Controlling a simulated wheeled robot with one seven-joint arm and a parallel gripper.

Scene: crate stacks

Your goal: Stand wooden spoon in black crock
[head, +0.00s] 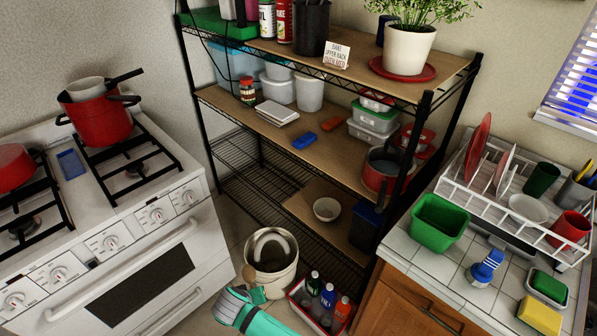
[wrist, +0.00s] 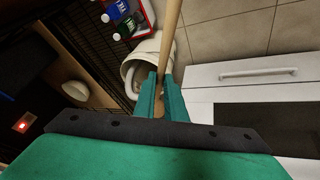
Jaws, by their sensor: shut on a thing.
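The wooden spoon (wrist: 172,25) is held between the fingers of my gripper (wrist: 160,80); its pale wooden shaft runs up past the fingertips in the wrist view. In the head view, my teal gripper (head: 258,296) is low, in front of the shelf rack, and a brown rounded end of the spoon (head: 249,273) shows above it against a cream bin. The black crock (head: 311,27), a dark upright cylinder, stands on the rack's top shelf, well above and behind my gripper. Its inside is hard to make out.
The cream bin (head: 288,285) stands on the floor beside my gripper, with a red crate (head: 347,322) of bottles to its right. The stove (head: 150,262) is at left, the tiled counter (head: 400,250) at right. Bottles, a sign (head: 336,55) and a potted plant (head: 408,48) flank the crock.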

